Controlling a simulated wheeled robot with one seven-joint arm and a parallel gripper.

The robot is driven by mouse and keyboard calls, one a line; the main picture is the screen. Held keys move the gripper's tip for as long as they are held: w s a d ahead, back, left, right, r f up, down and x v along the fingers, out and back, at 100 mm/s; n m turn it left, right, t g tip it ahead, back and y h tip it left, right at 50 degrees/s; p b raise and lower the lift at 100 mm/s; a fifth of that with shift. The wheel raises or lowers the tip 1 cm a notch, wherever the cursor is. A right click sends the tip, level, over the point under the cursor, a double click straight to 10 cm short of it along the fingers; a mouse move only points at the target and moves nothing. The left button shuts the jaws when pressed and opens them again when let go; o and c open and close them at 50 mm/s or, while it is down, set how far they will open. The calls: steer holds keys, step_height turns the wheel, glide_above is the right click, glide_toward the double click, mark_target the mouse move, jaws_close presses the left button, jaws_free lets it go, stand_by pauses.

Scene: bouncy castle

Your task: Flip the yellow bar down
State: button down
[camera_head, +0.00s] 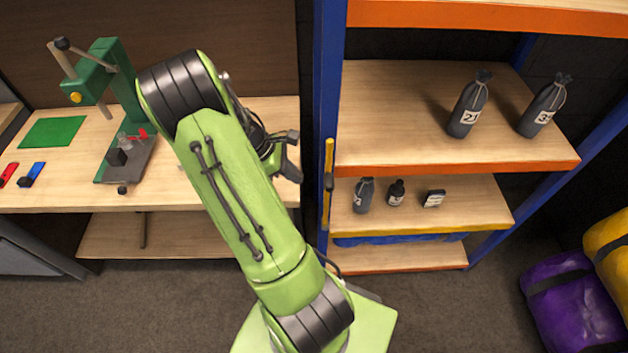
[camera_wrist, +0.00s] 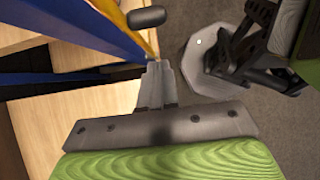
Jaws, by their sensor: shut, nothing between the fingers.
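The yellow bar (camera_head: 328,185) stands upright along the front of the shelf's blue post, with a dark fitting partway down it. In the wrist view the yellow bar (camera_wrist: 110,12) shows at the top, beside a black knob (camera_wrist: 147,17). My gripper (camera_head: 294,172) is left of the bar in the head view, partly hidden by my green arm. In the wrist view my gripper (camera_wrist: 157,68) has its grey fingers together and empty, just below the bar's near end. I cannot tell whether they touch it.
The blue post (camera_head: 326,100) carries shelves with dark numbered bottles (camera_head: 467,105). A wooden workbench (camera_head: 50,185) with a green press (camera_head: 112,75) stands at left. Purple (camera_head: 570,300) and yellow bundles lie at right. The grey floor between is mostly clear.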

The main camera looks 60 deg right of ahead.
steer(key=s, duration=0.1)
steer(key=s+d+f, duration=0.1)
steer(key=s, duration=0.1)
steer(key=s+d+f, duration=0.1)
steer(key=shift+s+d+f, duration=0.15)
steer(key=shift+s+f, duration=0.1)
steer(key=shift+s, duration=0.05)
